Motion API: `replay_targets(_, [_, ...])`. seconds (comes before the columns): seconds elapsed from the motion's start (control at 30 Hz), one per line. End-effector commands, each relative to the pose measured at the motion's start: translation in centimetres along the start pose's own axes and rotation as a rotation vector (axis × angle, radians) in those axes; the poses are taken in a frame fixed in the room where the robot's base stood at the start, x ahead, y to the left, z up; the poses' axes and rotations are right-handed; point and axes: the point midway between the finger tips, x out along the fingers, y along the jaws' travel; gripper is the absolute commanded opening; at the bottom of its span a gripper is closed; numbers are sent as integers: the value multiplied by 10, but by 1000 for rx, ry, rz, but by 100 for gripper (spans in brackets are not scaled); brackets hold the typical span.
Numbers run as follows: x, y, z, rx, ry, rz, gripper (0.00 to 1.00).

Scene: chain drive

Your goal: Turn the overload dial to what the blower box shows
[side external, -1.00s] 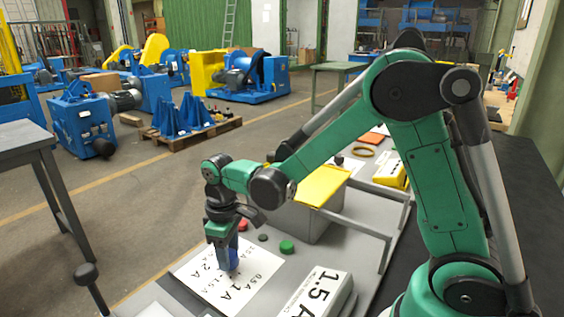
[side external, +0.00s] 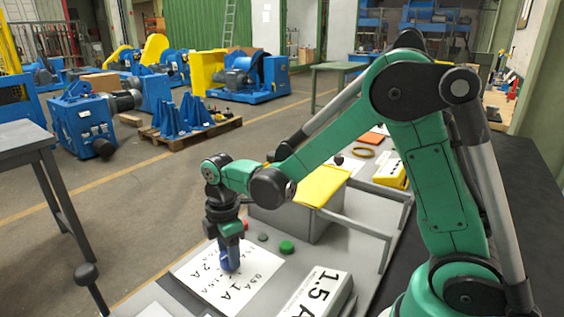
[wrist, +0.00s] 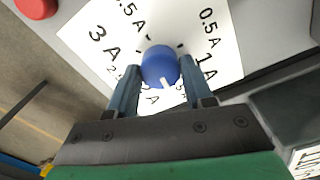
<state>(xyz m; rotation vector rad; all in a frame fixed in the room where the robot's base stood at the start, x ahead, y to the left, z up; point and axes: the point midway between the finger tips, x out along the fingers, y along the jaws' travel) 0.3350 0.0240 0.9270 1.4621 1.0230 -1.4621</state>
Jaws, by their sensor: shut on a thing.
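The overload dial is a blue round knob (wrist: 160,65) on a white card (wrist: 75,35) with printed amp values; it also shows in the side view (side external: 229,262). My gripper (wrist: 155,80) points down, with its two fingers shut on opposite sides of the knob. In the wrist view the knob's white pointer (wrist: 168,86) points down the picture, between the "2 A" mark and a partly hidden mark ending in "5 A". The fingers cover parts of the lower marks. The blower box (side external: 318,292) is a pale box at the front, reading "1.5 A".
A green button (side external: 287,246) and a red button (wrist: 37,6) sit on the bench near the card. A grey box with a yellow top (side external: 320,188) stands behind. A rail (side external: 350,225) runs beside it.

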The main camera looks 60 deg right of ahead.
Motion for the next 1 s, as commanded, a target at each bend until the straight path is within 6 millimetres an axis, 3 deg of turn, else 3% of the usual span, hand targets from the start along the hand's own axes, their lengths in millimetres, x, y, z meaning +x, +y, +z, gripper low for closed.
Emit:
replay_targets(0.73, [0,0,0,-89,-1,0,0])
replay_targets(0.77, [0,0,0,-89,-1,0,51])
replay_targets(0.8, [0,0,0,-89,-1,0,63])
replay_targets(0.87, [0,0,0,-89,0,0,77])
replay_targets(1.0, [0,0,0,-89,0,0,77])
